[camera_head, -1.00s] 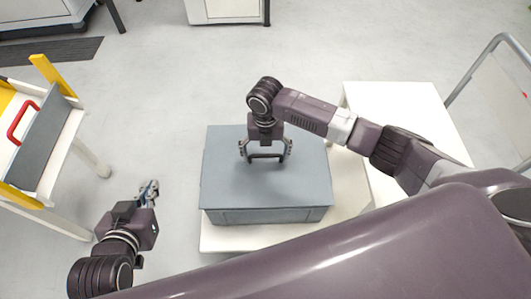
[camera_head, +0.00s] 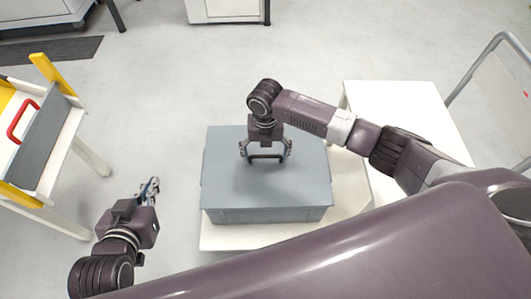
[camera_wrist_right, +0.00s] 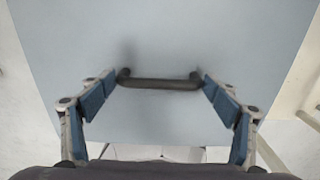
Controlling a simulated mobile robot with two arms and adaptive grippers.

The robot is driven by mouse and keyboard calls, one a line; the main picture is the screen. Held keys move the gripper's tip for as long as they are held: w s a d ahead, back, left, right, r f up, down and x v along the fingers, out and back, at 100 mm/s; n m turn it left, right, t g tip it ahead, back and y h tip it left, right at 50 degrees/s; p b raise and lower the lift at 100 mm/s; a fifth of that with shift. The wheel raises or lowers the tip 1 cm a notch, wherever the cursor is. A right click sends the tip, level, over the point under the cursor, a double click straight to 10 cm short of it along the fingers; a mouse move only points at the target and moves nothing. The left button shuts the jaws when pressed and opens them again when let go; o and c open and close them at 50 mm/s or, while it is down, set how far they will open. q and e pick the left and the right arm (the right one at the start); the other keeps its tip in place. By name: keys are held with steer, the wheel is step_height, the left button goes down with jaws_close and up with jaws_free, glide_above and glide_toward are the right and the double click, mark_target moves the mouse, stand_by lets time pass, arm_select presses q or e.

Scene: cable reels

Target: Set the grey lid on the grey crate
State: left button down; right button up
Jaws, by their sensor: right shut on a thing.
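The grey lid (camera_head: 228,185) covers the top of the grey crate (camera_head: 265,216) and looks level and lined up with it. I cannot tell whether a small gap is left between them. My right gripper (camera_head: 265,156) is over the middle of the lid, shut on its dark bar handle, with a finger at each end of the bar. In the right wrist view the handle (camera_wrist_right: 160,84) lies between the blue finger pads, above the plain lid face. My left gripper (camera_head: 150,188) is off to the left of the crate, away from the lid, and its fingers are too small to judge.
The crate stands on a low white table (camera_head: 350,185). Another white table (camera_head: 385,105) is to its right, with a metal-railed trolley (camera_head: 490,85) beyond. A yellow and white cart (camera_head: 75,140) is at the left. The floor behind the crate is clear.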

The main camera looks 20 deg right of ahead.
steer(key=shift+f, duration=0.15)
steer(key=o, duration=1.9)
step_height(320, 180, up, 12)
